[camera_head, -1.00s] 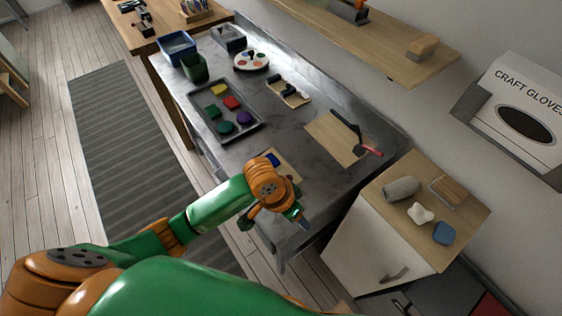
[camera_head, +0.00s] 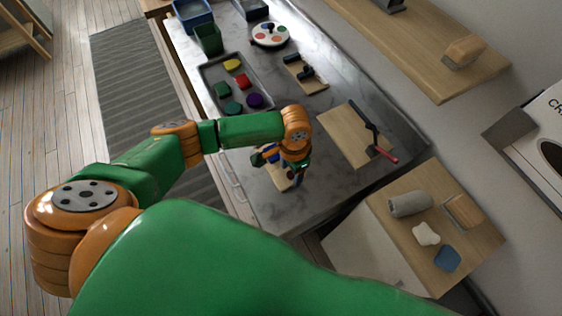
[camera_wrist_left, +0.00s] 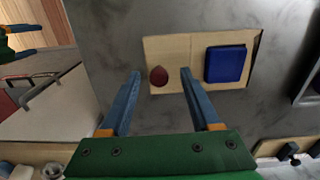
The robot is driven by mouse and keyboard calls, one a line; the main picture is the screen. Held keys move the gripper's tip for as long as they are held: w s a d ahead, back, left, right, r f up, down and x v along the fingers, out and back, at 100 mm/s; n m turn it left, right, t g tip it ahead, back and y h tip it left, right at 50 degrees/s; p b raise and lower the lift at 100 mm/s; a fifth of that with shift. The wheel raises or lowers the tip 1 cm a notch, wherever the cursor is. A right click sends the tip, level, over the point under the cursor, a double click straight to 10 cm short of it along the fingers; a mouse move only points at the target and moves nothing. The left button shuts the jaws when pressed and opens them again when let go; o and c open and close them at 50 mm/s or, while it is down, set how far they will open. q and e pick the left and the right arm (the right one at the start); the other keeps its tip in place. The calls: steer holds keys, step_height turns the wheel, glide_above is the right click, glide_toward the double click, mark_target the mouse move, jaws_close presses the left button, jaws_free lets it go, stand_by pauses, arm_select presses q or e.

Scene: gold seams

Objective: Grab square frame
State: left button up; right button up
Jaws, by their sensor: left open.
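A blue square piece (camera_wrist_left: 225,64) with a slightly darker edge lies on a small light wooden board (camera_wrist_left: 166,83). Whether it is a hollow frame cannot be told. A dark red round piece (camera_wrist_left: 158,76) lies on the same board. My right gripper (camera_wrist_left: 30,58) shows at the left edge, fingers apart.
A grey tray (camera_head: 209,73) with several coloured pieces lies further back on the grey worktop (camera_head: 330,195). A wooden board (camera_head: 340,135) with a red-handled tool (camera_head: 380,152) lies to the right. A wooden-topped cabinet (camera_head: 380,210) stands at the front right.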

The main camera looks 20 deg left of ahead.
arm_select(q)
steer(key=shift+r, duration=0.1)
jaws_close()
stand_by(1.2)
